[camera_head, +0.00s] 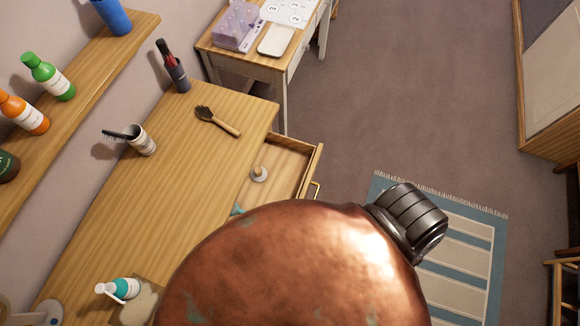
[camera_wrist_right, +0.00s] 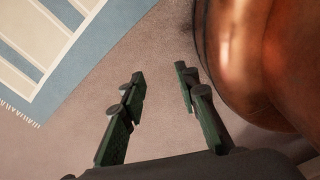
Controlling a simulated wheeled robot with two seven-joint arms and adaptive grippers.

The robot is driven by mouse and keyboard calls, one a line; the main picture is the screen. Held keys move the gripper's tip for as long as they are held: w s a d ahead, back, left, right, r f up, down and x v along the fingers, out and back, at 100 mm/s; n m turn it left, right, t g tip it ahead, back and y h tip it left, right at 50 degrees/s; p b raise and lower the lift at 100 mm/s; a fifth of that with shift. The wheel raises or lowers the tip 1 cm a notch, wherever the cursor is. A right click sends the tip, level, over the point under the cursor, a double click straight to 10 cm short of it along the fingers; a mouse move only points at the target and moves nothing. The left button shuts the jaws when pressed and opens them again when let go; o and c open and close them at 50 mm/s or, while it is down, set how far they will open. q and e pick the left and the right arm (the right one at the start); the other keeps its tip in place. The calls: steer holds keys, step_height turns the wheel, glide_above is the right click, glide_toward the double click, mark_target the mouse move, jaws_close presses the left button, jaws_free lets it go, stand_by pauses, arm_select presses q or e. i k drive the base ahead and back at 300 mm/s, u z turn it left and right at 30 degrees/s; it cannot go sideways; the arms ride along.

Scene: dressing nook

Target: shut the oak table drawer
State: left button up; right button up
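The oak table (camera_head: 185,170) stands along the wall in the head view. Its drawer (camera_head: 290,153) is pulled out on the table's right side, with a brass handle (camera_head: 315,190) on its front. A small round pale item (camera_head: 259,174) is in the drawer. The near part of the drawer is hidden behind a large copper-coloured rounded form close to the camera. My right gripper (camera_wrist_right: 160,82) is open and empty in the right wrist view, above the floor, and the drawer does not show there. My left gripper is not in view.
On the table are a brush (camera_head: 218,121), a cup (camera_head: 141,141), a dark red-topped item (camera_head: 173,68) and a teal-and-white bottle (camera_head: 121,289). A white side table (camera_head: 230,61) stands behind. A striped rug (camera_head: 470,240) lies on open floor to the right.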

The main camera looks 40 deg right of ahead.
mark_target(291, 164)
steer(key=u, duration=0.05)
steer(key=k, duration=0.8)
steer(key=z, duration=0.9)
